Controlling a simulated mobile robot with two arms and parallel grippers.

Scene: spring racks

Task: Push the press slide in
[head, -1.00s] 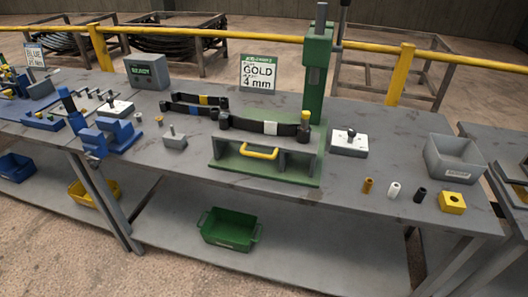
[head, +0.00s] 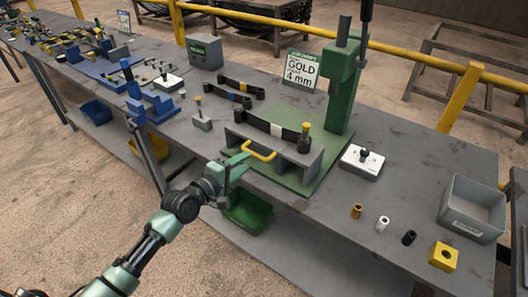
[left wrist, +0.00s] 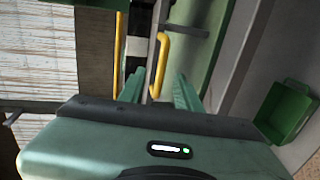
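The press slide (head: 284,150) is a grey block on the green base (head: 318,186) of the green press (head: 342,88). A yellow handle (head: 262,153) is on its front. A dark leaf spring with a white band (head: 277,129) lies across its top, with a gold-topped peg (head: 305,136) at the right end. My left gripper (head: 240,164) is just left of and in front of the handle. In the left wrist view my left gripper (left wrist: 158,88) has its fingers apart, with the handle (left wrist: 163,60) lined up between them; contact cannot be told. My right gripper is not in view.
A white block with a black knob (head: 362,161), small bushings (head: 382,224), a yellow block (head: 444,256) and a grey bin (head: 472,209) stand to the right. Two more springs (head: 240,86) lie behind left. A green bin (head: 247,212) is on the lower shelf.

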